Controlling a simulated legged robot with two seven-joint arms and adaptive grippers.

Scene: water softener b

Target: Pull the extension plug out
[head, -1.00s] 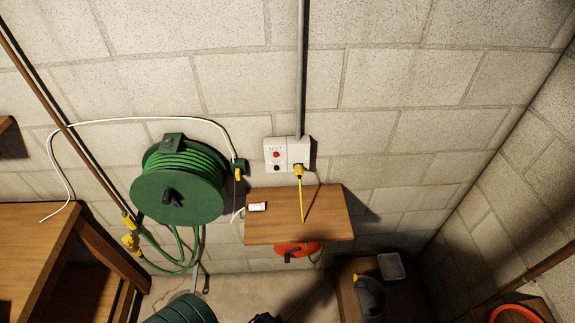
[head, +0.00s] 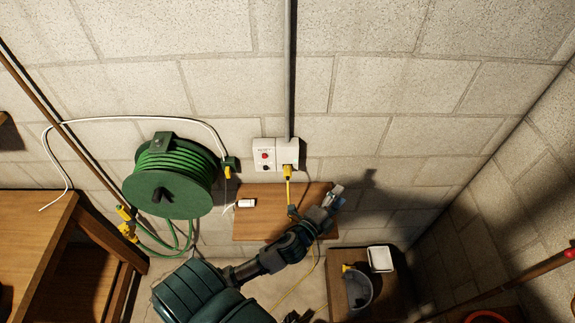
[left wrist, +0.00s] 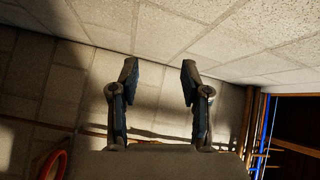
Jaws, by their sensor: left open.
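The yellow extension plug (head: 287,172) sits in the white wall outlet box (head: 265,155) in the head view, with its yellow cord hanging down over the small wooden shelf (head: 248,223). My left gripper (head: 337,193) is over the right end of that shelf, below and to the right of the plug and apart from it. In the left wrist view my left gripper (left wrist: 158,75) is open, with nothing between its two fingers and the block wall beyond. The plug does not show in that view. My right gripper is not in view.
A green hose reel (head: 170,185) hangs on the wall left of the outlet. A small white device (head: 246,203) lies on the shelf. A grey bucket (head: 357,289) and a white tray (head: 380,259) stand lower right. A workbench (head: 35,225) is at left.

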